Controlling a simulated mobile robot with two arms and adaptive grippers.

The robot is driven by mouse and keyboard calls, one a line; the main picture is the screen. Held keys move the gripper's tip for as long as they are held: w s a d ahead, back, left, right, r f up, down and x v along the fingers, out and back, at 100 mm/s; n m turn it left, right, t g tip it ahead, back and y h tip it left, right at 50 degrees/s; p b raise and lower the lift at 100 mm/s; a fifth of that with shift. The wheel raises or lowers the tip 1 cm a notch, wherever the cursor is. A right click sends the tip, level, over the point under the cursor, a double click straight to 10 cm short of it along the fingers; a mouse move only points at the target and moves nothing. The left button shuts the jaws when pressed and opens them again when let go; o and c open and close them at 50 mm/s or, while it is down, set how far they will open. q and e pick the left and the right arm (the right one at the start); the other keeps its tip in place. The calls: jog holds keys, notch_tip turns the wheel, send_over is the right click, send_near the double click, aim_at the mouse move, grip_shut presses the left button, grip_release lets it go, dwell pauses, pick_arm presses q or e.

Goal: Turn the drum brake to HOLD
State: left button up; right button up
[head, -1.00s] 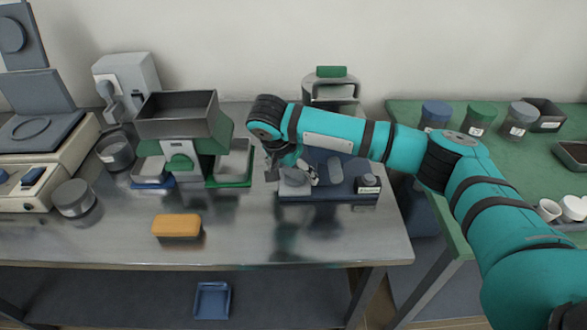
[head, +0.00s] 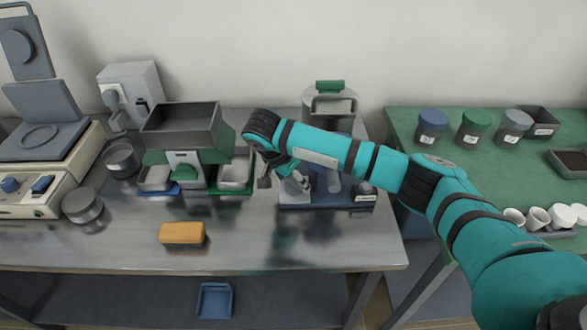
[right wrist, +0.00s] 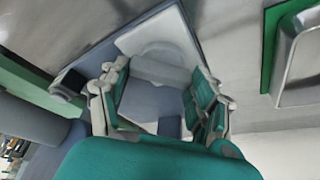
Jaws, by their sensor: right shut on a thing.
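The device that seems to carry the drum brake has a dark blue base (head: 325,204) on the steel bench, with grey parts on top and a small label at its right front. My right gripper (head: 297,183) reaches down over its left part. In the right wrist view, the gripper (right wrist: 160,88) is shut on a light grey, rounded part (right wrist: 160,70), with a finger on either side. A pale plate with a round disc (right wrist: 165,45) lies behind that part. The label's words and the brake's setting are not readable. My left gripper is not in view.
A green-trayed apparatus with a grey hopper (head: 181,130) stands left of the device. A green-handled container (head: 330,103) stands behind it. An orange block (head: 182,233) lies near the bench front. The green table (head: 470,180) at right holds jars and cups.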

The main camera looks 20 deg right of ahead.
jog(key=m+p, duration=0.1)
jog(key=p, duration=0.1)
jog(key=m+g+p, duration=0.1)
jog(key=p, duration=0.1)
jog(key=m+p, duration=0.1)
jog(key=p, duration=0.1)
jog(key=shift+a+r+m, duration=0.15)
jog(key=shift+r+m, duration=0.1)
jog(key=shift+m, duration=0.05)
jog(key=shift+f+m+g+p, duration=0.25)
jog(key=shift+m+g+p, duration=0.4)
jog(key=shift+m, duration=0.55)
jog(key=shift+w+m+g, duration=0.1)
jog(key=shift+m+g, duration=0.35)
jog(key=shift+m, duration=0.75)
jog(key=o, duration=1.2)
